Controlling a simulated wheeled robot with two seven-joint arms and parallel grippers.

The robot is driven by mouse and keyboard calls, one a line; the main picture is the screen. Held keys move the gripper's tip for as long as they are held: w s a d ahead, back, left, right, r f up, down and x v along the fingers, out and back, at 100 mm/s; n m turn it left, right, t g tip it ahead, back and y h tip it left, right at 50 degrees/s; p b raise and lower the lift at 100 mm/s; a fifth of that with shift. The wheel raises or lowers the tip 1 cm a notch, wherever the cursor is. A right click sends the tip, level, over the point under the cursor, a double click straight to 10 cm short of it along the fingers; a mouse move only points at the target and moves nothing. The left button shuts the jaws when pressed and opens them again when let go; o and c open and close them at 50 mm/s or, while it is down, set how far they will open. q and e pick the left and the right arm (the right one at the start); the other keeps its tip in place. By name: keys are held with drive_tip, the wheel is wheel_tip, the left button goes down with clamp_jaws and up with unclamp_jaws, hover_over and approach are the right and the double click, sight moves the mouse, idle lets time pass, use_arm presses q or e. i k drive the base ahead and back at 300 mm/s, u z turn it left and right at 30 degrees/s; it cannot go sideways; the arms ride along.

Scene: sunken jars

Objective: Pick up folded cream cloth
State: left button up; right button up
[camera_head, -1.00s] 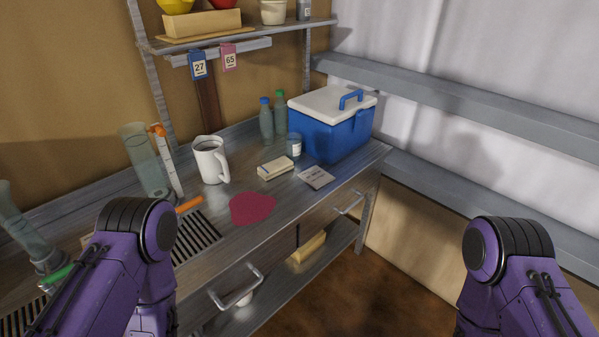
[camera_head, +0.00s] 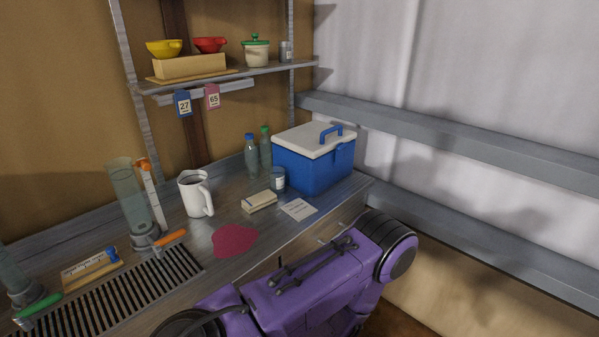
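A small cream, flat block-like item (camera_head: 259,202) lies on the metal counter, right of the white mug and in front of the jar. I cannot tell for certain whether it is the folded cloth. The lower shelf under the counter, where a pale yellow item showed earlier, is now hidden behind my purple arm. That arm crosses the lower middle of the view, in front of the counter's edge. Neither gripper shows.
A white mug (camera_head: 196,194), a magenta patch (camera_head: 234,240), a white card (camera_head: 299,209) and a small jar (camera_head: 278,181) are near the cream item. A blue cooler (camera_head: 314,165) stands behind right. A glass cylinder (camera_head: 130,197) and a slotted grate (camera_head: 120,292) are left.

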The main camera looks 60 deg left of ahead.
sight(252, 204)
drive_tip(key=z, duration=0.05)
drive_tip(key=i, duration=1.65)
drive_tip(key=u, duration=3.65)
